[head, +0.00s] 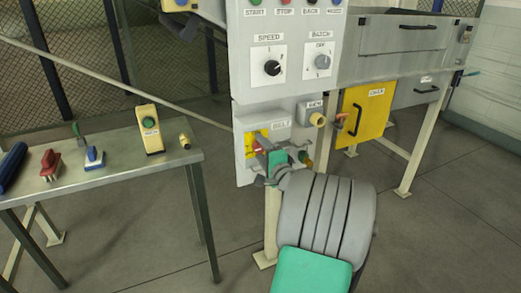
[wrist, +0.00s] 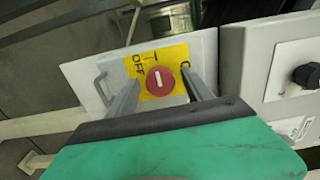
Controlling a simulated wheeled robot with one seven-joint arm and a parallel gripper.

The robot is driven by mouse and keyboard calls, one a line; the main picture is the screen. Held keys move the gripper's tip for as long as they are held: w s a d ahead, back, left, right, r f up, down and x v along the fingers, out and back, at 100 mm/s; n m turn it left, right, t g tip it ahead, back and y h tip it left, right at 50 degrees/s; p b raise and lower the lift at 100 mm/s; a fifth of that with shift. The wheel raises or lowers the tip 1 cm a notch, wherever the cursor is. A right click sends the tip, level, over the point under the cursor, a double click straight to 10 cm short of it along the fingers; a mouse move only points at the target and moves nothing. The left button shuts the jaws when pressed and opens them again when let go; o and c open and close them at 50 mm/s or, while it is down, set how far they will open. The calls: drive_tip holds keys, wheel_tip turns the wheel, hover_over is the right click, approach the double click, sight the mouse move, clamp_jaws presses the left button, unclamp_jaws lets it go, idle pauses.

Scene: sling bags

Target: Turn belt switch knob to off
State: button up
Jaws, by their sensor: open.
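The belt switch knob (wrist: 160,82) is round and red with a white bar, on a yellow plate (wrist: 172,55). In the wrist view the bar stands nearly upright. OFF is printed left of the knob; a letter at the right is partly hidden by a finger. In the head view the knob (head: 257,148) shows under the BELT label (head: 281,127), partly covered by my gripper. My gripper (wrist: 161,77) is open, with one finger on each side of the knob. I cannot tell whether either finger touches it.
A black SPEED knob (head: 272,68) and grey BATCH knob (head: 323,62) sit above on the panel. A yellow cover (head: 365,115) stands to the right. A metal table (head: 110,175) at left bears several tools and a yellow box (head: 150,130). A grey handle (wrist: 101,89) is left of the yellow plate.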

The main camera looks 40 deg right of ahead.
drive_tip(key=v, duration=0.7)
drive_tip(key=shift+s, duration=0.25)
drive_tip(key=shift+w+a+r, duration=0.1)
drive_tip(key=shift+a, duration=0.1)
